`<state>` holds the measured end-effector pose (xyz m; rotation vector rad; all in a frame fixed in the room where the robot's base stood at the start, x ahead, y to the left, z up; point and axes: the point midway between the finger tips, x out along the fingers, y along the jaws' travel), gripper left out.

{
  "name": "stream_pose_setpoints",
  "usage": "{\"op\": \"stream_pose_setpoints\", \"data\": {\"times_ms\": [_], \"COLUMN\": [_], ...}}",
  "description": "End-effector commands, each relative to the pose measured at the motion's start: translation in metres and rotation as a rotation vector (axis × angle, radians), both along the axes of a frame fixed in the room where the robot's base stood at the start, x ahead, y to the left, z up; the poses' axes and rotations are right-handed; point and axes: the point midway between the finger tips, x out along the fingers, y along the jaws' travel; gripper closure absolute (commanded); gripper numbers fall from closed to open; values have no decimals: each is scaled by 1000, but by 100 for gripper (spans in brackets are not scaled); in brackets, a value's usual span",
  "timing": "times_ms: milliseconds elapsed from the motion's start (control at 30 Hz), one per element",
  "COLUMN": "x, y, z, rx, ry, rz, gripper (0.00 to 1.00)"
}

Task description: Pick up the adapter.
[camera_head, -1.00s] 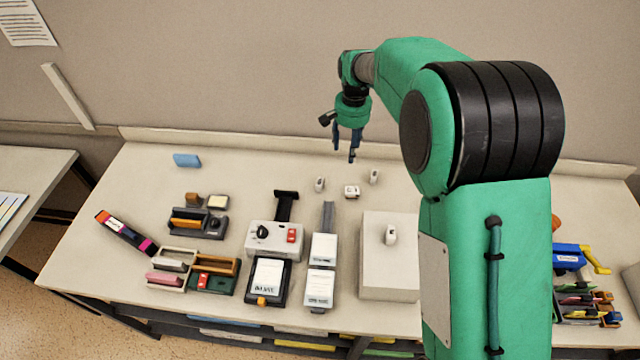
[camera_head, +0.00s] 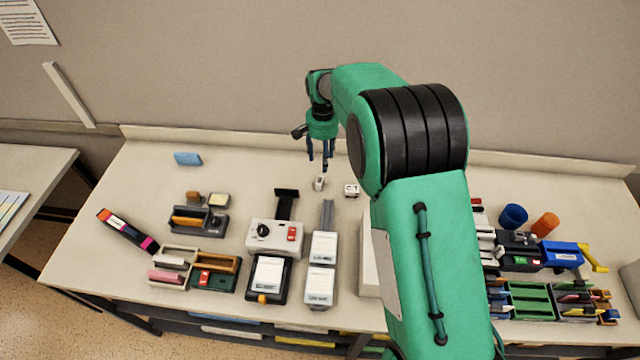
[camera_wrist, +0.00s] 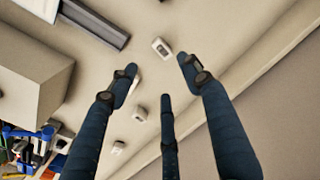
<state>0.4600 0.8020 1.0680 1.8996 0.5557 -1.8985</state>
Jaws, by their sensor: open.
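Several small white blocks with dark faces lie on the table; I cannot tell for sure which is the adapter. One white block (camera_head: 319,183) is just below my gripper (camera_head: 320,163) in the head view. In the wrist view this block (camera_wrist: 161,47) appears just beyond the fingertips, between them. A second white block (camera_head: 351,190) lies a little to its right. Two more white blocks (camera_wrist: 140,114) (camera_wrist: 118,147) show in the wrist view. My gripper (camera_wrist: 158,75) has its three dark fingers spread, empty and above the table. My arm hides the table's right-middle part.
A pale box (camera_head: 368,262), partly behind my arm, stands right of a grey-and-white device (camera_head: 321,285). A white control box (camera_head: 273,237) with a dark knob is left of it. Trays and coloured things fill the front left and right. The wall is close behind my gripper.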

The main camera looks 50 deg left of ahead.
Motion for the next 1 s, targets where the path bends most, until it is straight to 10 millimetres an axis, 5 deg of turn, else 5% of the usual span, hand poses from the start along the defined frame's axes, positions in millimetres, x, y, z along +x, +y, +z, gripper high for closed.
{"op": "stream_pose_setpoints", "data": {"times_ms": [500, 1000], "x": [0, 0], "y": [0, 0], "z": [-70, -77], "rx": [-2, -1], "ry": [1, 1], "rz": [0, 0], "gripper": [51, 51]}}
